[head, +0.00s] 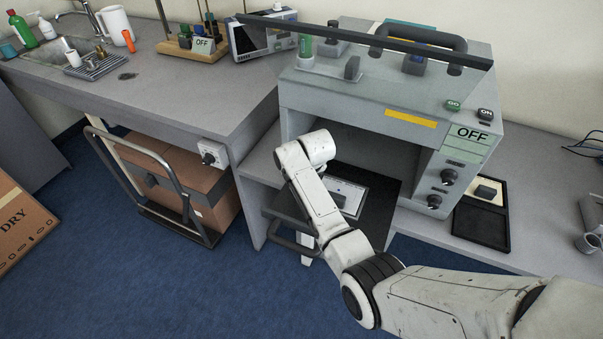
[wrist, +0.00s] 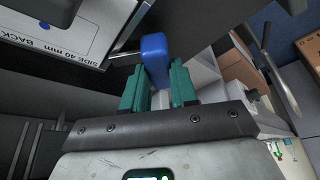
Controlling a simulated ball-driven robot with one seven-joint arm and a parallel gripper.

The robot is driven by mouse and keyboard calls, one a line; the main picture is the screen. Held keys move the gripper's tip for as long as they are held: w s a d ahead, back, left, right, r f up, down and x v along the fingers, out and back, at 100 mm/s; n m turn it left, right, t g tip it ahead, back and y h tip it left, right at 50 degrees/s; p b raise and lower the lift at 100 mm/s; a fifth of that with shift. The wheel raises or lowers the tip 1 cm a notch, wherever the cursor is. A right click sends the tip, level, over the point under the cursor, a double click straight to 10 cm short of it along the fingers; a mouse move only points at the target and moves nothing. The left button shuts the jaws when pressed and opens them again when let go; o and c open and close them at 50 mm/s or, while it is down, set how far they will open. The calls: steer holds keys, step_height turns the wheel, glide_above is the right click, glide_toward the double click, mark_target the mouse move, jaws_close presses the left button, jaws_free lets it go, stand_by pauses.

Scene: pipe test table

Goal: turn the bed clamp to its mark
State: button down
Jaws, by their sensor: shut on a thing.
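The bed clamp's blue handle (wrist: 154,48) stands at the top middle of the wrist view, joined to a thin metal rod at its left. My gripper (wrist: 159,75) has its two green fingers shut on it, one on each side. A white plate (wrist: 85,25) marked "BACK" and "SIDE 40 mm" lies beside the clamp on the dark bed. In the head view, the dark bed (head: 380,200) sits low in the grey machine's opening with the white plate (head: 350,193) on it. My arm hides the gripper and clamp there. I cannot make out the clamp's mark.
A trolley with a cardboard box (head: 175,185) stands at the left, below the bench. Blue floor is open in front.

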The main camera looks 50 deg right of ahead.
steer(key=n, duration=0.2)
steer(key=n+y, duration=0.1)
steer(key=n, duration=0.1)
steer(key=shift+d+y+p, duration=0.15)
steer(key=shift+y+p, duration=0.15)
steer(key=shift+n+y, duration=0.7)
steer(key=shift+n, duration=1.2)
steer(key=shift+n+b, duration=0.3)
steer(key=c, duration=0.9)
jaws_free()
steer(key=v, duration=1)
steer(key=shift+s+d+r, duration=0.15)
steer(key=shift+d+r, duration=0.05)
steer(key=shift+r, duration=0.15)
